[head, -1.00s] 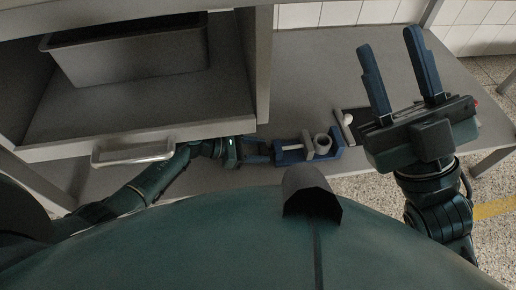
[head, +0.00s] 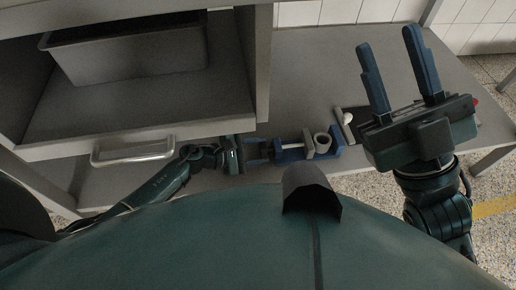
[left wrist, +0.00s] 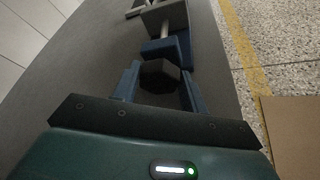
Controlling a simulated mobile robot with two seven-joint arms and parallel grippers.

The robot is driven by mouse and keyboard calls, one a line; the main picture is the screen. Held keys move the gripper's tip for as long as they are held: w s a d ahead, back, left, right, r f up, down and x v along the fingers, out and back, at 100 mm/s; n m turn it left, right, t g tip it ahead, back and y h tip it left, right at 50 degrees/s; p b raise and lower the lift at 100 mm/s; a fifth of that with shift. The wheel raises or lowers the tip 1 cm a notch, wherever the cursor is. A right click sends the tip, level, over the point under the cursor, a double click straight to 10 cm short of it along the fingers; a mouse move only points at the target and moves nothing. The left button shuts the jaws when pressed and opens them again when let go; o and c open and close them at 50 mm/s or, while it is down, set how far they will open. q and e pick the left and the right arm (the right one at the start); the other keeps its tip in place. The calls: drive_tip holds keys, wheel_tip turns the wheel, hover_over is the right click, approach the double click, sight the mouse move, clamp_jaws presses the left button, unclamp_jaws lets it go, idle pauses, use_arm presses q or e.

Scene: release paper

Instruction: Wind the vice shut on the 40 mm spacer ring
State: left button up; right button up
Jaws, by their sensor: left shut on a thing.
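The vice (head: 290,156) is a blue body with a grey moving jaw (head: 308,143) on a pale screw, low on the bench. The grey 40 mm spacer ring (head: 323,139) sits between the moving jaw and the right end of the vice; I cannot tell whether the jaw touches it. My left gripper (head: 262,151) is at the vice's left end. In the left wrist view its blue fingers are shut on a dark hexagonal knob (left wrist: 160,76) in line with the screw. My right gripper (head: 397,68) is raised at the right, fingers wide apart, empty.
A shelf unit with a grey bin (head: 125,62) and a drawer handle (head: 133,152) stands at the left, close above my left arm. A grey part with a white ball (head: 347,118) lies right of the vice. The bench (head: 310,75) behind is clear.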

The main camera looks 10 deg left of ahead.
use_arm(q)
drive_tip(key=shift+m, duration=0.3)
idle(0.4)
drive_tip(key=o, duration=0.9)
drive_tip(key=shift+o, duration=0.2)
drive_tip(key=shift+s+a+r, duration=0.1)
drive_tip(key=shift+s+a, duration=0.05)
drive_tip(key=shift+a, duration=0.05)
drive_tip(key=p+v, duration=0.3)
drive_tip(key=v, duration=0.9)
drive_tip(key=shift+s+a, duration=0.2)
drive_tip(key=shift+s, duration=0.1)
use_arm(e)
drive_tip(key=f+m+h, duration=0.2)
drive_tip(key=m+h, duration=0.1)
drive_tip(key=f+m+h, duration=0.1)
drive_tip(key=f, duration=0.1)
drive_tip(key=shift+w+a+m+h, duration=0.15)
drive_tip(key=shift+w+m+h, duration=0.25)
